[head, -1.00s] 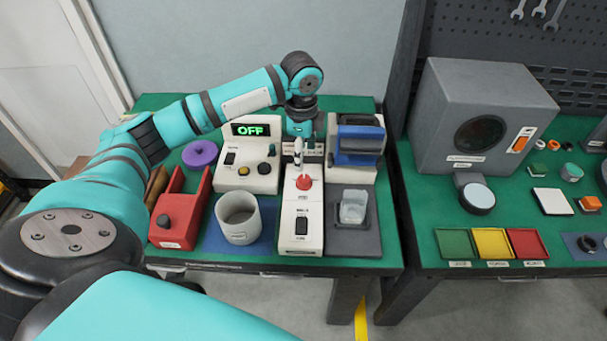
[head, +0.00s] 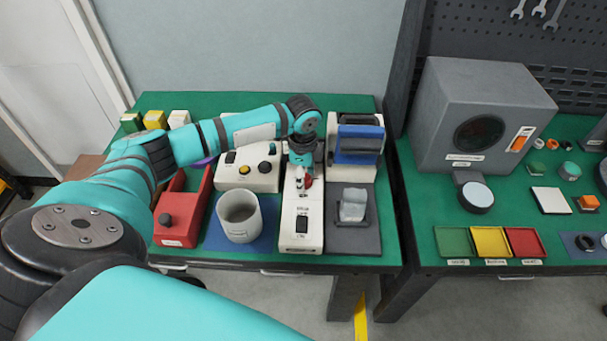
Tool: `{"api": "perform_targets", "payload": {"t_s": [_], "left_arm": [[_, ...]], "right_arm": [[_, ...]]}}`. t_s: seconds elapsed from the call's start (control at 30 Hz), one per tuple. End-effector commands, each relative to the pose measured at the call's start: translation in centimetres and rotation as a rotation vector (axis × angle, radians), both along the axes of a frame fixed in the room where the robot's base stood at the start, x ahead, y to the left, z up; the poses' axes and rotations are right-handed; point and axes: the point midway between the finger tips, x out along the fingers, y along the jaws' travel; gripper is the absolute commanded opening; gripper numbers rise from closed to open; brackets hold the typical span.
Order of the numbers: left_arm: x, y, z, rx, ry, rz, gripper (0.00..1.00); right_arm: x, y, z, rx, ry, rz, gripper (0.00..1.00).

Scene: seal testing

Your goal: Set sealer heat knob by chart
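The sealer looks to be the long white device (head: 302,216) with a black switch at its near end. A red knob (head: 308,181) sits on its top, partly hidden by my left gripper. My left gripper (head: 300,188) points down just left of the red knob, at its level in the picture. I cannot tell whether it touches the knob or whether its small fingers are open or shut. No chart can be made out. My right gripper is not in view.
A white control box (head: 247,176) with knobs stands left behind, its display hidden by my arm. A red holder (head: 182,215), a grey cup (head: 238,215) and a blue-black device (head: 358,145) stand close around. A clear block (head: 353,205) lies right of the sealer.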

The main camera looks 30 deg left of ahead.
Motion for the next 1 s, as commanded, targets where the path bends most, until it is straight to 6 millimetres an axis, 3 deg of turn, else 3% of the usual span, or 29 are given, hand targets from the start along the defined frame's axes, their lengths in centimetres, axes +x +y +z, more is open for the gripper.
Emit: {"api": "perform_targets", "payload": {"t_s": [0.03,0.33,0.67,1.0], "left_arm": [[0.0,0.0,0.0,0.0,0.0,0.0,0.4],[0.0,0.0,0.1,0.0,0.0,0.0,0.03],[0.0,-0.1,0.4,-0.002,0.0,0.055,0.03],[-0.1,-0.2,0.7,-0.003,0.003,0.3,0.03]], "right_arm": [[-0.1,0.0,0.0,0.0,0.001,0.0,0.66],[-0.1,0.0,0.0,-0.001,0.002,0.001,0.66],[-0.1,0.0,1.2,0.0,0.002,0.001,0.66],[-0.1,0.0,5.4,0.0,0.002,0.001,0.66]]}}
